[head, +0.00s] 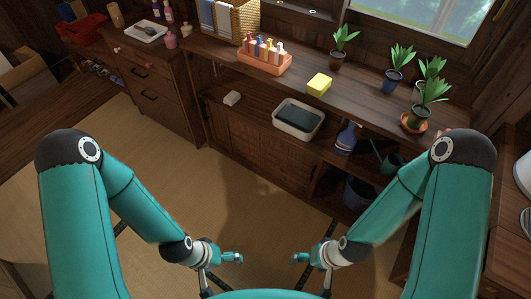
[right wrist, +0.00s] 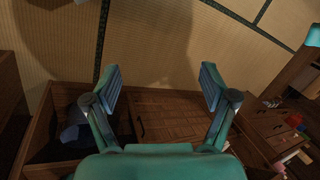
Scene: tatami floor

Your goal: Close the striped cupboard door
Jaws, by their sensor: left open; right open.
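The low wooden cupboard has brown, striped-looking door panels (head: 262,158) under its open shelf, in the middle of the head view. They look about flush with the front, and I cannot tell whether one stands ajar. In the right wrist view a panel (right wrist: 175,118) with a dark handle shows beyond the fingers, beside an open compartment. My left gripper (head: 222,273) is open and empty over the tatami, well short of the cupboard. My right gripper (head: 309,273) is also open and empty, apart from the cupboard; its spread fingers show in the right wrist view (right wrist: 162,80).
A blue bucket (head: 358,192) stands in the open compartment at the cupboard's right. A grey tray (head: 299,119) sits on the shelf. Potted plants (head: 393,78), a yellow sponge (head: 319,84) and a bottle rack (head: 264,58) stand on top. The tatami (head: 200,190) before it is clear.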

